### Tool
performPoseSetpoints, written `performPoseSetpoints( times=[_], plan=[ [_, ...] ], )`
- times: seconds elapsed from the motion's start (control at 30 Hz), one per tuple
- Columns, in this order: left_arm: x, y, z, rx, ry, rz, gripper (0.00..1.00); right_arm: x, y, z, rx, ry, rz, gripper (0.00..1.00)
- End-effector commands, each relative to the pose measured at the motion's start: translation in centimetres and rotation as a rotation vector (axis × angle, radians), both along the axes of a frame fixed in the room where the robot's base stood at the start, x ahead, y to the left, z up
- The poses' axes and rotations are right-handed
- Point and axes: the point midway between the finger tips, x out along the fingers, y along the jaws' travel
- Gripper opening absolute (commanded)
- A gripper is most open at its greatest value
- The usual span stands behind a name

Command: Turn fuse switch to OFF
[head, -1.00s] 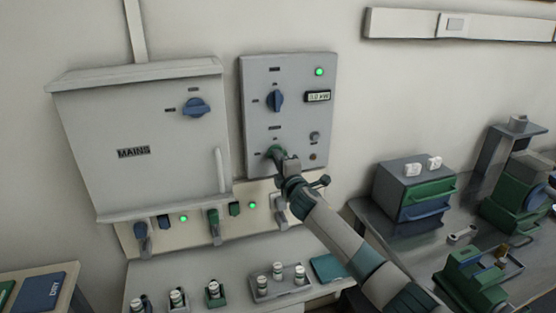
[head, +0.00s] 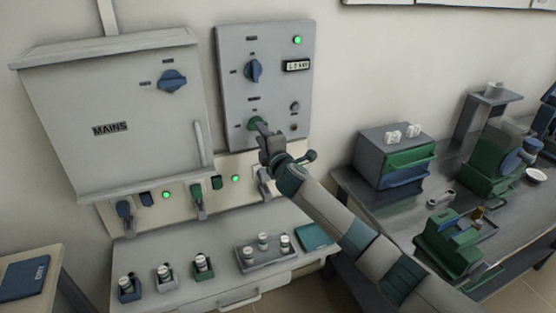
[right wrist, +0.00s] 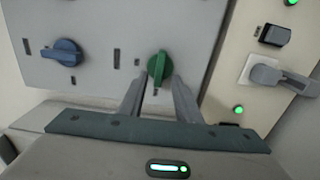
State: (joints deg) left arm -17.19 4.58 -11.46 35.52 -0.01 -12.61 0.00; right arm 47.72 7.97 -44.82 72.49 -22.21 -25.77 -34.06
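The grey wall panel (head: 279,112) carries a blue rotary knob (head: 254,70) above and a green rotary knob (head: 257,124) below. Their labels are too small to read, so I cannot tell which is the fuse switch. My right gripper (head: 262,137) is just in front of the green knob. In the right wrist view, the green knob (right wrist: 158,66) lies at the tips of the spread right gripper (right wrist: 155,82) fingers, with a gap on the left side; firm contact cannot be seen. The blue knob (right wrist: 65,52) is left of it there. My left gripper is not in view.
The MAINS box (head: 112,130) with a blue knob (head: 172,81) stands left of the panel. Lever switches and green lamps sit below. A shelf (head: 215,290) holds several small fuses in holders. A drawer unit (head: 395,155) stands on the right bench.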

Motion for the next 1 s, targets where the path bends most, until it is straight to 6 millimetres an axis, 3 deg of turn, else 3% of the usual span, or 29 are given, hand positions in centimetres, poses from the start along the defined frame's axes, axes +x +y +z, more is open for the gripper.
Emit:
performPoseSetpoints(
  times=[0.8,1.0],
  plan=[
    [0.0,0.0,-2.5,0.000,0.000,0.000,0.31,-11.4,-3.7,-0.2,-0.002,-0.001,0.002,0.30],
    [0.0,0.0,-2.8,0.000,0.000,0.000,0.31,-13.2,-4.3,-0.1,-0.002,-0.002,0.000,0.30]
  ],
)
